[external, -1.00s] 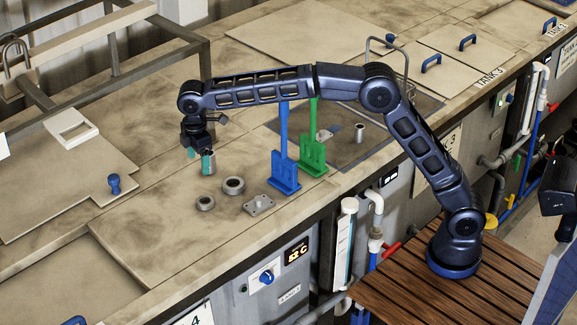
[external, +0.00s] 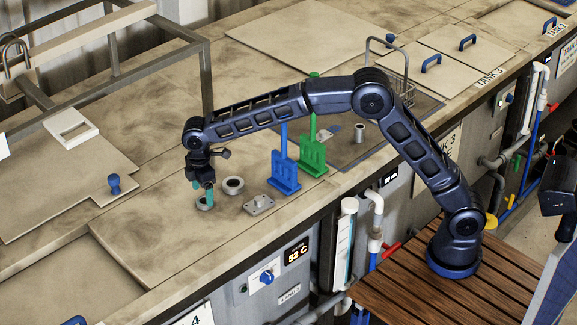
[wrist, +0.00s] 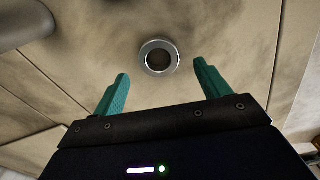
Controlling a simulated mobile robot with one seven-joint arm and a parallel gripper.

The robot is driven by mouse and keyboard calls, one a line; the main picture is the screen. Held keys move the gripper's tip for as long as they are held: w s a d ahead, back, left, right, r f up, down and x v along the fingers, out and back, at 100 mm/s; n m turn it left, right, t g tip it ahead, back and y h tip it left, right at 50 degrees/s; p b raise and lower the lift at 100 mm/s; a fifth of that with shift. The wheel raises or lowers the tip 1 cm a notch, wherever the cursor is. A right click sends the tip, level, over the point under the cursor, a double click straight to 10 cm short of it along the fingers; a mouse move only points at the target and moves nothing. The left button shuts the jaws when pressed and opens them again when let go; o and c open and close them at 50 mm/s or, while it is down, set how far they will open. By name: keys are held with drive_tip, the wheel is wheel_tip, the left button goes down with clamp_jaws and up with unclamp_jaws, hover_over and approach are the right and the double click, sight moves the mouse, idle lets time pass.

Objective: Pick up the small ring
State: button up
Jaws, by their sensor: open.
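The small ring (external: 203,207) is a grey metal ring lying flat on the stained tank top, partly hidden behind my fingers in the external view. In the wrist view, the ring (wrist: 159,73) lies beyond my fingertips, roughly centred between them, its hole dark. My gripper (external: 204,193) points down with its teal fingers spread, just over the ring. In the wrist view, my gripper (wrist: 161,70) is open, with nothing between the fingers. I cannot tell the exact height of the fingertips above the ring.
A blue knob (external: 114,184) stands on the left lid. The surface in front is clear.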

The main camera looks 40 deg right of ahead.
sight(203, 197)
drive_tip(key=shift+d+f, duration=0.1)
drive_tip(key=shift+f, duration=1.45)
drive_tip(key=c, duration=1.1)
drive_tip(key=shift+o, duration=0.2)
drive_tip(key=shift+r, duration=0.15)
